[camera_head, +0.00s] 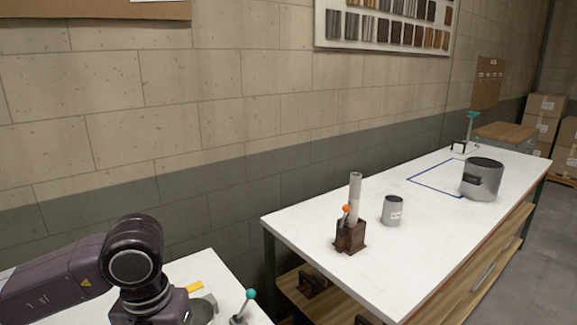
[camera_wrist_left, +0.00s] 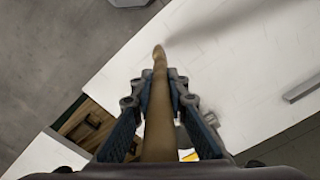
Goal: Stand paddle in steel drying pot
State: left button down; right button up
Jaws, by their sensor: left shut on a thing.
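In the left wrist view, my left gripper (camera_wrist_left: 157,92) is shut on a long tan wooden paddle (camera_wrist_left: 159,120). The paddle runs between the fingers, and its rounded tip reaches out beyond them over the white table. In the head view my left arm is at the lower left, and its fingers and the paddle are hidden or out of frame. A small grey metal pot with a pale label (camera_head: 393,211) stands upright on the long white table. A larger grey pot with a dark band (camera_head: 481,181) stands farther right. I cannot tell for certain which is the drying pot.
A teal-balled rod (camera_head: 245,305) is on the near table. A blue outline (camera_head: 425,178) marks clear table near the larger pot.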

pick_arm(q)
jog(key=shift+w+r, duration=0.8)
jog(key=shift+w, duration=0.2)
jog(key=shift+w+r, duration=0.8)
jog(key=shift+w, duration=0.2)
